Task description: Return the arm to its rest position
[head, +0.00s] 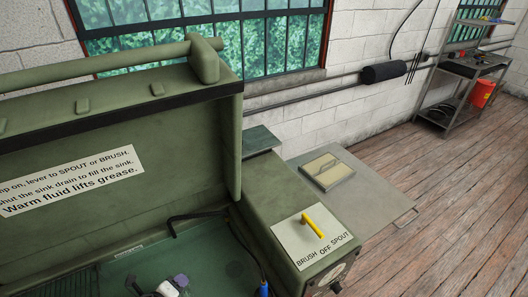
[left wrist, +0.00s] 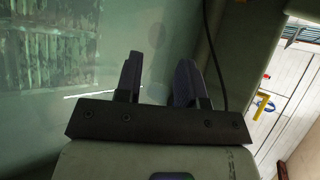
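My left gripper (head: 160,287) shows at the bottom edge of the head view, partly cut off, over the green sink basin of the parts washer (head: 205,262). In the left wrist view its two dark fingers (left wrist: 158,80) stand apart with nothing between them. Blurred green surfaces of the washer lie beyond them. My right gripper is in neither view.
The washer's raised lid (head: 190,150) stands behind the basin. A black spout (head: 195,216) reaches over the basin. A yellow lever (head: 313,227) sits on the control box at right. A side table (head: 375,200) holds a framed tray (head: 327,170).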

